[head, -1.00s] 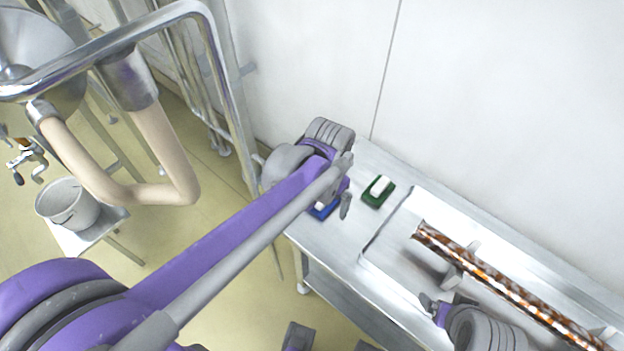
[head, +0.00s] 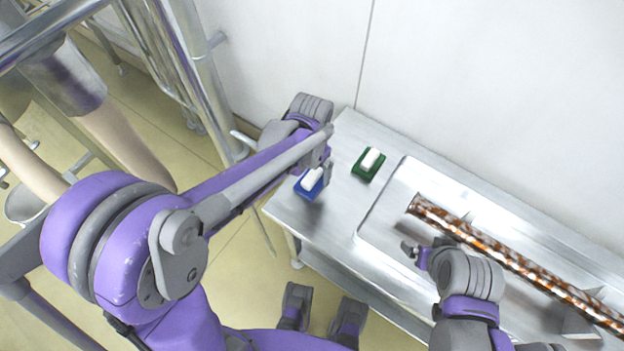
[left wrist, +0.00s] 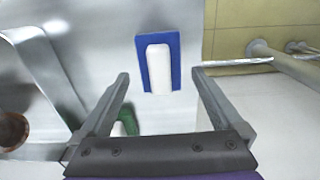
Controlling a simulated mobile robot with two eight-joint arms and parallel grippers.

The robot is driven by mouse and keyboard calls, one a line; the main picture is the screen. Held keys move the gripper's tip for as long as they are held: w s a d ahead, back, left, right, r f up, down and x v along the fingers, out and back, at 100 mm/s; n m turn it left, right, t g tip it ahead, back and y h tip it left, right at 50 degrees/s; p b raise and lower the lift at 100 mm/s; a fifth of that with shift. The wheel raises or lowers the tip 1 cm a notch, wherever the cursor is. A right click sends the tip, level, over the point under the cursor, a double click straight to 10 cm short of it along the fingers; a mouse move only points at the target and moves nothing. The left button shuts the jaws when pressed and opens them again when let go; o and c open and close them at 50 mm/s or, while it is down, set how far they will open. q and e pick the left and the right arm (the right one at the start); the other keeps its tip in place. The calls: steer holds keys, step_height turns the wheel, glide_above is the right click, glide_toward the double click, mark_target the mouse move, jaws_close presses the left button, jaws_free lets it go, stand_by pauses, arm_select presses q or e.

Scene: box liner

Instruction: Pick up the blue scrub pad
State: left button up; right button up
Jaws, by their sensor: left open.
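The blue scrub pad (head: 309,187) with a white block-shaped handle lies near the left end of the steel table. In the left wrist view the blue scrub pad (left wrist: 174,64) lies flat, ahead of and between the fingers, apart from them. My left gripper (head: 328,170) is at the pad's upper right in the head view, its forearm reaching in from the left; it is open and empty, as the left wrist view (left wrist: 160,82) shows. My right gripper (head: 414,253) is over the tray; whether its fingers are parted is too small to tell.
A green scrub pad (head: 368,164) with a white handle lies to the right of the blue one. A shallow steel tray (head: 377,222) and a long brown-and-orange speckled roll (head: 480,244) fill the table's right. A white wall (head: 480,80) stands behind; metal pipes (head: 180,60) rise at left.

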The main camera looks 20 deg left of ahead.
mark_target(312, 175)
arm_select(q)
step_height(312, 175, down, 4)
steer(key=shift+w+r, duration=0.1)
steer(key=shift+r, duration=0.1)
steer(key=c, duration=1.2)
